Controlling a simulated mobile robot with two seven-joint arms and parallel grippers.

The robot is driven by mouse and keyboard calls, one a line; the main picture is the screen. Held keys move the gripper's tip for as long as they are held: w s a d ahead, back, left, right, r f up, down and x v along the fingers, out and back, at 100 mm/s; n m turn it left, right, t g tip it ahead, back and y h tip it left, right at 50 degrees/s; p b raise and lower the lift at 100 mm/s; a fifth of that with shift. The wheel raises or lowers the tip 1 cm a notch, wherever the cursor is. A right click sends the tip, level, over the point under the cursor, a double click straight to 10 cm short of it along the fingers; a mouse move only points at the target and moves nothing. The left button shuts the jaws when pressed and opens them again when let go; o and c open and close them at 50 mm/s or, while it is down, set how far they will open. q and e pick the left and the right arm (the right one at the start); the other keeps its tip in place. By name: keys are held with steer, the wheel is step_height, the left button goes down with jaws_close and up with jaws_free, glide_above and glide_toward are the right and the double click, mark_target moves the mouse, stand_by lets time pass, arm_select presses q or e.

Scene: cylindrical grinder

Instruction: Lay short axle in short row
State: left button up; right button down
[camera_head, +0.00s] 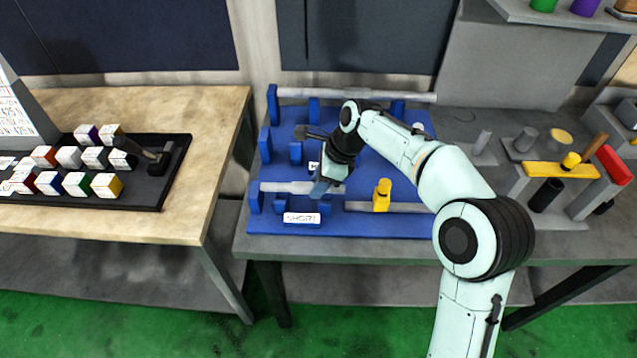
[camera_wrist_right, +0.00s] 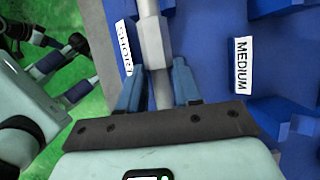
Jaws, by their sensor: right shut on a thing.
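The short axle (camera_head: 288,187) is a grey stepped rod. It lies level over the front row of the blue rack (camera_head: 345,222), above the label SHORT (camera_head: 301,218). My right gripper (camera_head: 322,188) is shut on it near its right end in the head view. In the right wrist view the axle (camera_wrist_right: 153,40) runs between the two blue fingers of my gripper (camera_wrist_right: 158,88), with the SHORT label (camera_wrist_right: 124,48) to its left. Blue supports (camera_head: 255,200) stand under the axle; I cannot tell whether it touches them. My left gripper is not in view.
A long grey axle (camera_head: 360,95) lies across the back row. A yellow block (camera_head: 382,195) sits on a grey bar right of my gripper. The MEDIUM label (camera_wrist_right: 243,65) is beside the gripper. A wooden table (camera_head: 150,215) with a black tray (camera_head: 140,200) stands left.

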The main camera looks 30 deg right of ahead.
steer(key=shift+f, duration=0.15)
steer(key=shift+f, duration=0.3)
steer(key=c, duration=0.8)
jaws_free()
steer(key=p+v, duration=0.1)
steer(key=v, duration=0.3)
steer(key=p+v, duration=0.1)
steer(key=v, duration=0.3)
steer(key=p+v, duration=0.1)
steer(key=v, duration=0.4)
steer(key=shift+w+a+r, duration=0.1)
steer(key=shift+a+r, duration=0.05)
steer(key=shift+a, duration=0.1)
